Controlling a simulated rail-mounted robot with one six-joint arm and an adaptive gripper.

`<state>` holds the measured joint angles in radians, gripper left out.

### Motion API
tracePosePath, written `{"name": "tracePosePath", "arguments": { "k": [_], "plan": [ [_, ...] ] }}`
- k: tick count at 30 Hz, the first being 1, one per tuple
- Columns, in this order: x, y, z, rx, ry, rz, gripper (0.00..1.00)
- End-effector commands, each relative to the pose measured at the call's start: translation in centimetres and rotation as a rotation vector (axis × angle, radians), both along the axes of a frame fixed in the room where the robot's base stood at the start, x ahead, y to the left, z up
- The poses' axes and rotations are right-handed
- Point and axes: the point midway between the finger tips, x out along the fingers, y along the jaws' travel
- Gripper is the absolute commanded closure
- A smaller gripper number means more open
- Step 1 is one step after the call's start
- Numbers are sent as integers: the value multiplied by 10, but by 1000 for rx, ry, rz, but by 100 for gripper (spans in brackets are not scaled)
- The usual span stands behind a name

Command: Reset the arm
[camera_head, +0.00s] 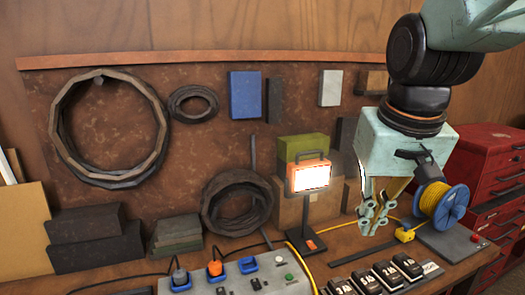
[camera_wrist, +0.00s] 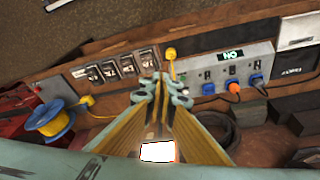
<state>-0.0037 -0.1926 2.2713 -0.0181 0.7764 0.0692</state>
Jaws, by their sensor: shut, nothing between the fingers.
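My arm reaches down from the top right in the head view. My gripper (camera_head: 370,222) hangs above the right part of the bench, between the work lamp and the yellow cable reel. Its fingers are pale green and angular. In the wrist view my gripper (camera_wrist: 163,80) points towards the bench with its fingertips together and nothing between them. The lit work lamp (camera_head: 310,176) stands on the bench to the left of my gripper. The yellow cable reel (camera_head: 443,203) stands to the right, partly behind my arm.
A socket panel (camera_head: 250,283) with blue and orange plugs lies at the front of the bench. Several numbered black switches (camera_head: 384,272) sit right of it. A red tool cabinet (camera_head: 485,165) stands at the far right. Coiled hoses (camera_head: 238,205) and boxes line the back.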

Motion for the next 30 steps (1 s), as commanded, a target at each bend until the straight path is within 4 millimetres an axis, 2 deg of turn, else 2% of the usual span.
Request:
{"name": "tracePosePath", "arguments": {
  "k": [15, 30],
  "plan": [
    [-92, 1, 0, -3, -26, 22, 100],
    [-175, 2, -17, -6, -49, 45, 100]
  ]
}}
